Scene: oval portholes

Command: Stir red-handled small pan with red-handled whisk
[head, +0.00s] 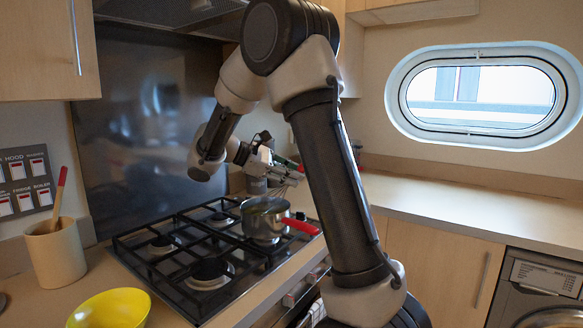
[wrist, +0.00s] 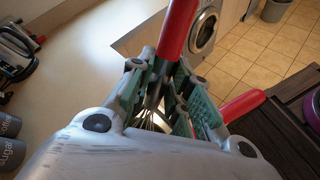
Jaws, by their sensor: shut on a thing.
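The red handle also shows in the wrist view (wrist: 243,105). My gripper (head: 277,168) is above and just behind the pan. In the wrist view my gripper (wrist: 165,92) is shut on the red-handled whisk (wrist: 178,30). The whisk's red handle sticks up from the fingers and its wires show below them. Whether the wires are inside the pan cannot be told.
The black hob (head: 205,252) has free burners left of the pan. A yellow bowl (head: 110,310) and a beige utensil pot (head: 55,252) stand at the left. Sugar and coffee canisters (wrist: 8,152) stand on the counter. The right counter (head: 470,205) is clear.

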